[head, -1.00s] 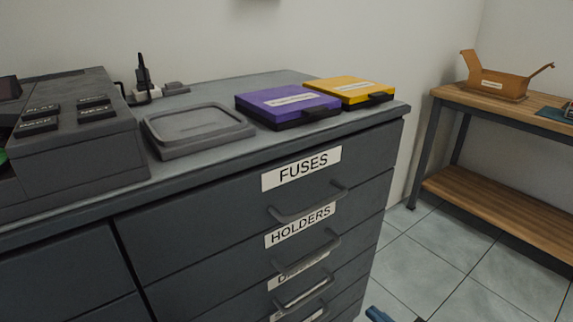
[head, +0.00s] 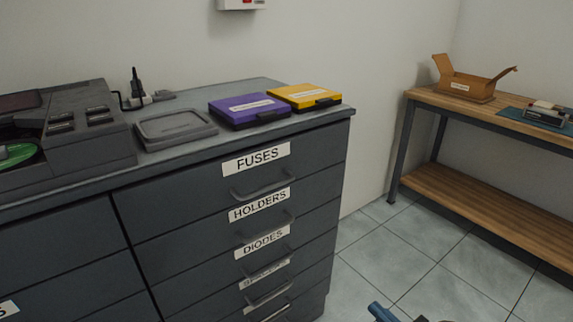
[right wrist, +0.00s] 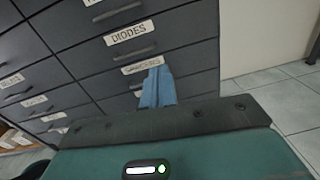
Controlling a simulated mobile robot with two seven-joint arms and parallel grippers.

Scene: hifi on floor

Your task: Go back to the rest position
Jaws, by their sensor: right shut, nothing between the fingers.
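My right gripper (head: 380,311) just enters at the bottom edge of the head view, over the floor to the right of the drawer cabinet (head: 205,215). In the right wrist view its blue fingers (right wrist: 157,88) are together and empty, pointing at the drawer fronts and apart from them as far as I can tell. Labelled drawers such as FUSES (head: 256,160), HOLDERS (head: 258,204) and DIODES (head: 263,242) are all closed. My left gripper is not in view.
On the cabinet top are a purple case (head: 249,111), a yellow case (head: 305,97), a grey tray (head: 176,144) and a grey device (head: 92,150). A wooden bench (head: 470,205) with an open cardboard box (head: 468,87) stands right. Tiled floor (head: 385,252) between is clear.

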